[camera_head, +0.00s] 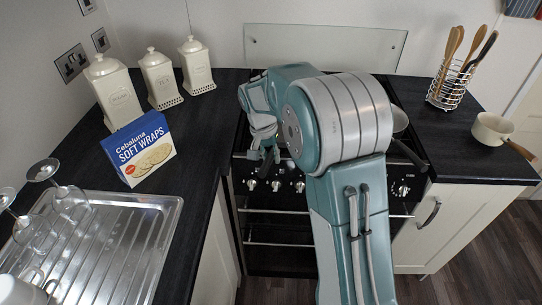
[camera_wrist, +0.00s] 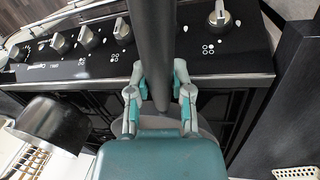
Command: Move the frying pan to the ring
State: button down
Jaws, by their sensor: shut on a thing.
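My gripper (camera_head: 262,132) is over the front left of the hob in the head view, with its fingers low near the control knobs. In the wrist view its fingers (camera_wrist: 160,100) are shut on a thick dark handle (camera_wrist: 151,45), which appears to be the frying pan's.
The knobs (camera_head: 276,185) line the cooker's front. Left are a wraps box (camera_head: 138,150), white canisters (camera_head: 160,78), glasses (camera_head: 70,200) and a steel drainer (camera_head: 120,235). Right are a utensil rack (camera_head: 447,94) and a cream saucepan (camera_head: 490,128). A dark pot-like thing (camera_wrist: 50,122) shows in the wrist view.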

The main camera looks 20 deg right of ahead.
jog(key=shift+d+f, duration=0.2)
jog(key=c, duration=0.5)
grip_release()
jog(key=shift+f, duration=0.1)
jog(key=shift+c, duration=0.2)
notch_tip(320, 180, up, 12)
jog(key=w+a, duration=0.1)
jog(key=a, duration=0.1)
jog(key=s+r+n+t, duration=0.1)
jog(key=s+r+t, duration=0.1)
jog(key=s+r, duration=0.4)
jog(key=s+d+f+n+t+y, duration=0.1)
jog(key=s+n+t, duration=0.1)
jog(key=s, duration=0.9)
jog(key=s+d+f+n+t+y, duration=0.1)
jog(key=s+f+n+t, duration=0.1)
jog(key=s, duration=0.9)
jog(key=shift+s+f+n+t, duration=0.2)
jog(key=shift+s+n+t, duration=0.1)
jog(key=shift+s, duration=0.05)
